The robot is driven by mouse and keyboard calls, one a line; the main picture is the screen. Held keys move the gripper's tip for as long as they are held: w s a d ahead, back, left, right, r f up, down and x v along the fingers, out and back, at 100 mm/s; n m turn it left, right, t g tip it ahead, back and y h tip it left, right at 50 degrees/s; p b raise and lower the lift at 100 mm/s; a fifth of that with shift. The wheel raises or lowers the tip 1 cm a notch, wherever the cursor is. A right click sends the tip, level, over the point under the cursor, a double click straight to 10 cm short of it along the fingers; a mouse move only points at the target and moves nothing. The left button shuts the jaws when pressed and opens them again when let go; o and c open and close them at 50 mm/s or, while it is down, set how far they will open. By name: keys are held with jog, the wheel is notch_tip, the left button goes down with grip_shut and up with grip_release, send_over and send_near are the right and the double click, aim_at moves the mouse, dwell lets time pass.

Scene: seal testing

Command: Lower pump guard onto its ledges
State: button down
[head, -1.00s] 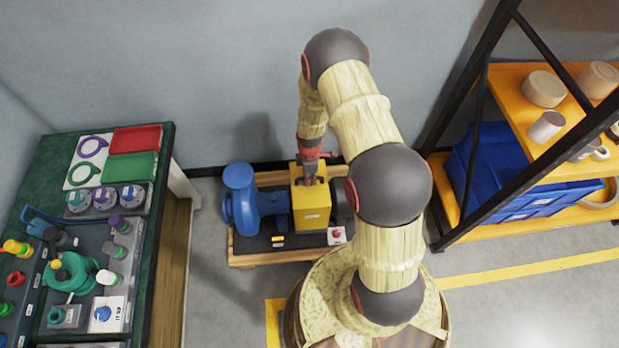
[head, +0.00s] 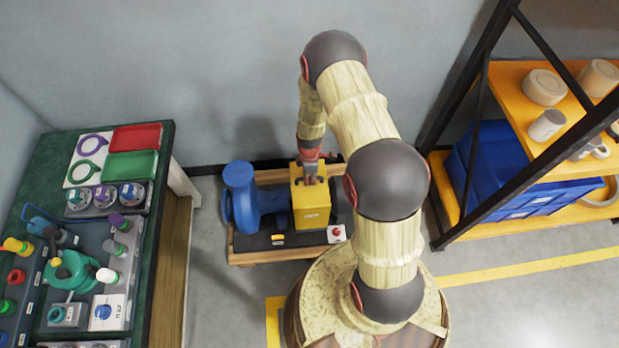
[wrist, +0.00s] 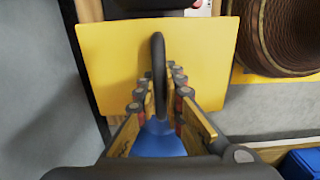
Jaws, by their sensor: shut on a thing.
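The yellow pump guard (head: 312,206) is a box-shaped cover at the middle of the pump unit in the head view, between the blue pump (head: 241,198) and a dark motor part (head: 341,205). My gripper (head: 311,178) is above the guard, pointing down. In the wrist view my gripper (wrist: 160,100) is shut on the guard's dark handle (wrist: 159,70), which stands up from the yellow top (wrist: 110,60). The guard looks level. The ledges are hidden under it, and I cannot tell whether it touches them.
The pump unit stands on a wooden pallet (head: 245,258) on the floor. A green bench (head: 50,165) with valves and trays is at left. An orange shelf rack (head: 515,85) with a blue bin (head: 515,190) is at right. The wall is close behind.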

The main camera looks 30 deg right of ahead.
jog(key=shift+s+a+f, duration=0.1)
jog(key=shift+s+f, duration=0.15)
jog(key=shift+f, duration=0.35)
jog(key=shift+s+f, duration=0.2)
jog(key=shift+f, duration=0.4)
dwell(0.5)
jog(key=c, duration=2.2)
grip_release()
jog(key=o, duration=0.4)
jog(key=shift+w, duration=0.1)
jog(key=shift+c, duration=0.2)
jog(key=shift+w+r, duration=0.1)
jog(key=shift+w, duration=0.05)
jog(key=shift+w+r, duration=0.1)
jog(key=shift+r, duration=0.25)
notch_tip(320, 180, up, 9)
jog(key=p, duration=0.6)
jog(key=shift+f, duration=0.2)
jog(key=shift+w, duration=0.1)
